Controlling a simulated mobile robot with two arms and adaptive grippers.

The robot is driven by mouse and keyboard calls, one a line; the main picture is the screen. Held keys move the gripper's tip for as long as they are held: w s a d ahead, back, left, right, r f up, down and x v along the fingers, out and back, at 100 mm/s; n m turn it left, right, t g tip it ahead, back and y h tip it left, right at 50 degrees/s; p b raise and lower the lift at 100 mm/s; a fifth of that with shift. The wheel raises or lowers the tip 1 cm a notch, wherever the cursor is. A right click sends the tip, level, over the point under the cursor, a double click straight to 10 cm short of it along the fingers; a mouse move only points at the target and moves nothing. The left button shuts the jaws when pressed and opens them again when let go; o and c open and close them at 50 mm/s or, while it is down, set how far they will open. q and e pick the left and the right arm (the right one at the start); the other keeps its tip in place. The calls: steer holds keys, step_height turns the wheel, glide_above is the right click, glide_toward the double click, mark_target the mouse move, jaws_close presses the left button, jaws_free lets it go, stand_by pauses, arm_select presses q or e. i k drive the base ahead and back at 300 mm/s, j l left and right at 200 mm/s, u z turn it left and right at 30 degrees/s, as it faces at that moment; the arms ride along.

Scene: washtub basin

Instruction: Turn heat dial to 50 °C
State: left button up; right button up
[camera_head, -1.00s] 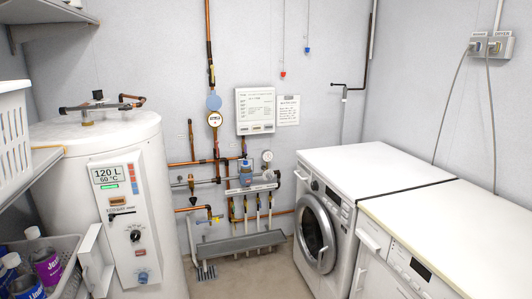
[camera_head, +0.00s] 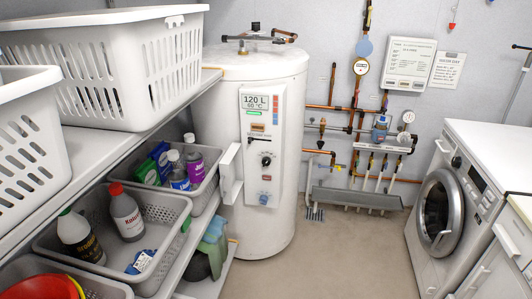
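A white cylindrical water heater (camera_head: 215,110) stands at the centre left of the head view. Its control panel (camera_head: 254,180) faces me, with a small display (camera_head: 255,102) at the top that reads 120 L and 60 °C. A round black dial (camera_head: 266,160) sits at mid-panel; its scale is too small to read. A blue knob (camera_head: 264,199) is lower on the panel. A white panel door (camera_head: 230,172) stands open on the left side. Neither of my grippers is in view.
Shelves on the left hold white laundry baskets (camera_head: 125,70) and grey bins with bottles (camera_head: 126,212). Pipes with gauges (camera_head: 361,67) are on the back wall. A washing machine (camera_head: 476,170) stands at right. The floor (camera_head: 335,255) before the heater is clear.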

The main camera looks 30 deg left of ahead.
mark_target(266, 161)
steer(key=i+j, duration=0.15)
steer(key=i+u, duration=0.15)
steer(key=u, duration=0.2)
steer(key=i+u, duration=0.1)
steer(key=u, duration=0.3)
steer(key=i+u, duration=0.15)
steer(key=u, duration=0.2)
